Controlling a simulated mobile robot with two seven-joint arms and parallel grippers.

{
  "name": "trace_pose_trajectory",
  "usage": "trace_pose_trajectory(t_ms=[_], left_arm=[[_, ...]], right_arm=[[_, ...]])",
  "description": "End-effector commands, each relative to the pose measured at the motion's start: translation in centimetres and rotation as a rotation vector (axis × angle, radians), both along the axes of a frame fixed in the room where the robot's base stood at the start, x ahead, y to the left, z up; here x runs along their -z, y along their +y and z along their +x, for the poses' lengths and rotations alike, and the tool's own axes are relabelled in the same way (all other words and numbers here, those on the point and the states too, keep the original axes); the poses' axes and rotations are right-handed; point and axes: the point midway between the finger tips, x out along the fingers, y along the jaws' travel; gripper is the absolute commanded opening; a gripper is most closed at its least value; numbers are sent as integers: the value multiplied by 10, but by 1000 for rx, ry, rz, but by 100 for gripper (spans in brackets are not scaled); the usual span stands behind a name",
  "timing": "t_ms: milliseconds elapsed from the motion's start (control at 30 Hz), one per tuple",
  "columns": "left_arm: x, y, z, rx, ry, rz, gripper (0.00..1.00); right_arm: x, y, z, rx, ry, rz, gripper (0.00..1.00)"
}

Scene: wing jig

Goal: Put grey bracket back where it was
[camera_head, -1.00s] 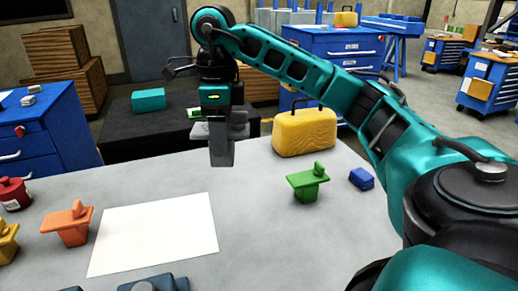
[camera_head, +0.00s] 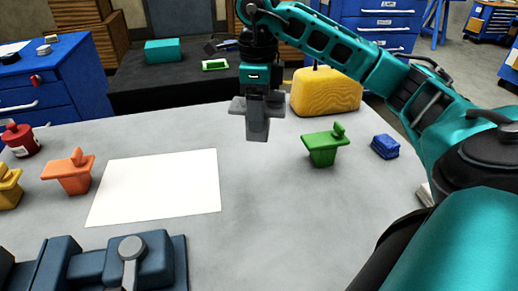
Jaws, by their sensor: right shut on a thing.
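The grey bracket (camera_head: 257,120) hangs upright below my right gripper (camera_head: 256,98), which is shut on its top. The bracket is at the back of the grey table (camera_head: 250,200), in front and to the left of the yellow case. It seems to be held above the table top, though its exact height is hard to tell. My left gripper does not show.
A green bracket (camera_head: 324,146) and a blue block (camera_head: 385,146) stand to the right. A yellow case (camera_head: 326,92) is behind. A white sheet (camera_head: 158,187), an orange bracket (camera_head: 69,171), a yellow bracket (camera_head: 8,186) and a red can (camera_head: 20,139) lie left. A blue vise (camera_head: 110,265) is in front.

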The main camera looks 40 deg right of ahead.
Motion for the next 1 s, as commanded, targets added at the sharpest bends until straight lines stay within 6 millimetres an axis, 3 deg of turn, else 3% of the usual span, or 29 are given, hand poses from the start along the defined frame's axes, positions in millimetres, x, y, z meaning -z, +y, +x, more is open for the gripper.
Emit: trace_pose_trajectory(t_ms=[33, 100, 300, 533, 767, 1000], left_arm=[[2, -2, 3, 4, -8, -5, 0], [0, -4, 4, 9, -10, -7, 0], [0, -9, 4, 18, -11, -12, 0], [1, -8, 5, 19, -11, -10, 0], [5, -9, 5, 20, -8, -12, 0], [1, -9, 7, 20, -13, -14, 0]], right_arm=[[18, 0, -1, 1, 3, 0, 21], [34, -1, -1, 2, 3, -1, 21], [69, 0, 0, 0, -2, 0, 21], [85, 0, 0, 1, -3, 0, 21], [118, -1, 0, 2, -1, 0, 21], [120, -1, 0, 1, -5, 0, 21]])
